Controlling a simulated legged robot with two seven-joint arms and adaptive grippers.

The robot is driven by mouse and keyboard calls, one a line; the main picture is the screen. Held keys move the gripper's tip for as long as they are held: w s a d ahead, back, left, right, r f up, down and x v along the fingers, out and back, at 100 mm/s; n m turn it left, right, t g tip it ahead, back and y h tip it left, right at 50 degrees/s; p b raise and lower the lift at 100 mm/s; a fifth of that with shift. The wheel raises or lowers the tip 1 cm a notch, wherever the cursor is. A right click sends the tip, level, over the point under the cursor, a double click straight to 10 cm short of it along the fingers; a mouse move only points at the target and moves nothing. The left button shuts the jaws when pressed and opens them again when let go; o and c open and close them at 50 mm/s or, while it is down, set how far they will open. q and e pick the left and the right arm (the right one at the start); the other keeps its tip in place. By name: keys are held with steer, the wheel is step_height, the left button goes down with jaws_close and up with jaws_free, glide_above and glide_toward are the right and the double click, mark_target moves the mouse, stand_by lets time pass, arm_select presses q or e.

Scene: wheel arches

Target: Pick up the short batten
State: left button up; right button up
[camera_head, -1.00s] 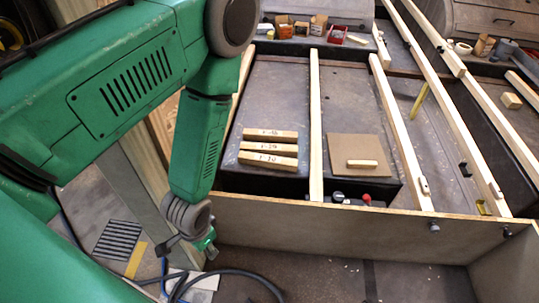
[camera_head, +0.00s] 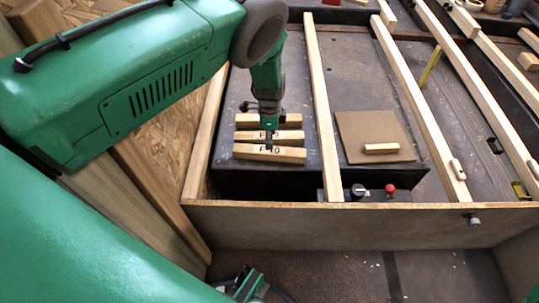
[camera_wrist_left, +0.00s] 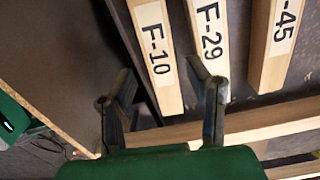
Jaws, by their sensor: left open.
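A short plain batten (camera_head: 382,148) lies on a brown square board to the right of the middle rail. Three labelled wooden battens lie on the dark top to the left of that rail: F-10 (camera_head: 290,155) nearest, F-29 (camera_head: 292,136) behind it, and one ending in 45 (camera_head: 248,120) at the back. My left gripper (camera_head: 268,142) is over these labelled battens. In the left wrist view the open gripper (camera_wrist_left: 163,92) has one finger left of F-10 (camera_wrist_left: 158,65) and the other over F-29 (camera_wrist_left: 209,40). Its height above them is unclear.
Long rails (camera_head: 324,110) run front to back beside the battens. A front panel (camera_head: 330,228) closes the near side. A knob and a red button (camera_head: 390,188) are just behind it. A green object with a cable (camera_head: 250,287) shows at the bottom edge.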

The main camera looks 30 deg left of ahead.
mark_target(270, 153)
arm_select(q)
step_height(270, 153, down, 3)
steer(key=shift+a+r+b, duration=0.1)
steer(key=shift+a+b, duration=0.05)
steer(key=shift+b, duration=0.2)
steer(key=shift+d+f, duration=0.2)
steer(key=shift+f, duration=0.25)
step_height(270, 153, down, 4)
steer(key=b, duration=0.2)
steer(key=shift+s+r+b, duration=0.1)
steer(key=shift+b, duration=0.2)
steer(key=shift+f, duration=0.3)
steer(key=shift+a, duration=0.2)
jaws_close()
steer(key=shift+d, duration=0.15)
